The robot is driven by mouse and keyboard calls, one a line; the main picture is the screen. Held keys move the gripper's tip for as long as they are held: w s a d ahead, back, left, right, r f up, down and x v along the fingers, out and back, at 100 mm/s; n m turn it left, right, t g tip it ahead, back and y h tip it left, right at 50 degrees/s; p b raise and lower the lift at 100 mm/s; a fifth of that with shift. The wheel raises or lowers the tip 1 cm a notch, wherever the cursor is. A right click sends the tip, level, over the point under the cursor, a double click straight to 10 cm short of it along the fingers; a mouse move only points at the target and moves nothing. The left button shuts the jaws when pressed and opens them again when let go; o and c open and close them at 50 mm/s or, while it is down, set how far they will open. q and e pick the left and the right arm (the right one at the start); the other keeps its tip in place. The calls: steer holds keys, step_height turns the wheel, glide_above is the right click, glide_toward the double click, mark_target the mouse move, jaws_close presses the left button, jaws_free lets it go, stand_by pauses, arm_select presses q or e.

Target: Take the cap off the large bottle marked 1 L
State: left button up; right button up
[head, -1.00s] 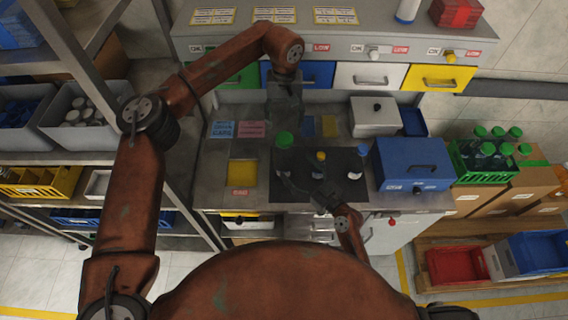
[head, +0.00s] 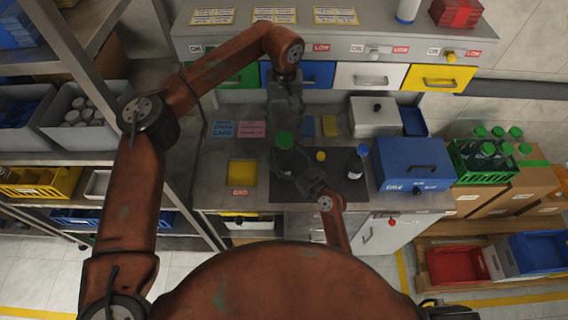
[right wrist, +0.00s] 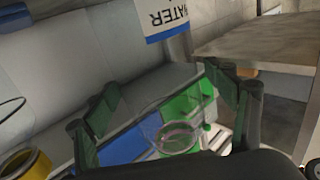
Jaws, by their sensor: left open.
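A bottle with a green cap (head: 284,139) stands at the left of the dark mat (head: 340,192) on the bench. It is the largest bottle there; I cannot read its marking. My left gripper (head: 286,112) is open, pointing down just behind and above the cap in the head view. My right gripper (head: 302,173) is low beside the bottle, on its near right side. In the right wrist view its fingers (right wrist: 162,88) stand wide apart, with a clear rounded rim between them. I cannot tell whether they touch the bottle.
A small yellow-capped bottle (head: 320,156) and a blue-capped bottle (head: 359,158) stand on the mat to the right. A blue box (head: 412,165) is further right. Drawers run along the back.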

mark_target(285, 137)
steer(key=c, duration=1.9)
arm_select(q)
steer(key=shift+m, duration=0.5)
arm_select(e)
steer(key=shift+c, duration=0.8)
arm_select(q)
steer(key=shift+m, duration=1.1)
arm_select(e)
jaws_close()
arm_select(q)
steer(key=shift+f+m, duration=0.15)
steer(key=shift+m, duration=0.45)
steer(key=shift+f, duration=3.85)
steer(key=shift+c, duration=0.4)
